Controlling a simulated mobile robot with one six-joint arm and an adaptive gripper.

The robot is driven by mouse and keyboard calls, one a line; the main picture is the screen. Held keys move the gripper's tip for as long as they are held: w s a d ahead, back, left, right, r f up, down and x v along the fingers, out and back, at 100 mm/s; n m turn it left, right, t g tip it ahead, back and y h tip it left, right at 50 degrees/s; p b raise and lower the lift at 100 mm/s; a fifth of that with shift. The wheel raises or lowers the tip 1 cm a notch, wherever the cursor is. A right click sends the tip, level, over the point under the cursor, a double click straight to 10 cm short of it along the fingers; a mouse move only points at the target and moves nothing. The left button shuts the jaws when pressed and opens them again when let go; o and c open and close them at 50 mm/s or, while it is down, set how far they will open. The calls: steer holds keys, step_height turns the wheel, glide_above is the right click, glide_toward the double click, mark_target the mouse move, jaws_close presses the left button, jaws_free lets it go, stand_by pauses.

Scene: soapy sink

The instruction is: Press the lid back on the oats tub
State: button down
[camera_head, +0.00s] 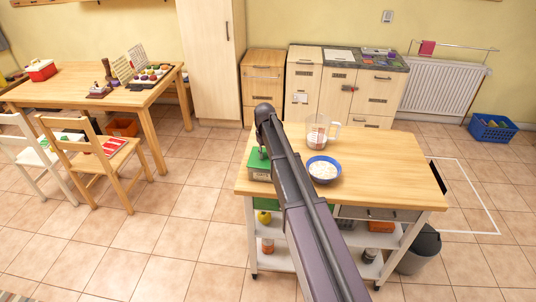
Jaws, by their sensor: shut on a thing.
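My arm (310,215) reaches up from the bottom edge over the wooden-topped trolley and covers part of its left half. My gripper cannot be made out; a small dark part shows beside the arm above the green scale, and I cannot tell what it is. I cannot make out the oats tub or its lid in this view; they may be hidden behind my arm. A blue bowl (324,170) with pale contents stands on the trolley top, right of the arm.
A clear measuring jug (317,131) stands behind the bowl. A green scale (257,167) sits at the trolley's left edge. The trolley top (390,175) is clear on the right. A grey bin (420,250) stands beside it. A table and chairs (110,155) are at left.

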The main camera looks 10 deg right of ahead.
steer(key=shift+c, duration=2)
jaws_free()
steer(key=shift+o, duration=0.4)
steer(key=o, duration=0.3)
steer(key=shift+w, duration=0.1)
steer(key=shift+r, duration=0.2)
steer(key=shift+r+p, duration=3.3)
steer(key=shift+p, duration=0.2)
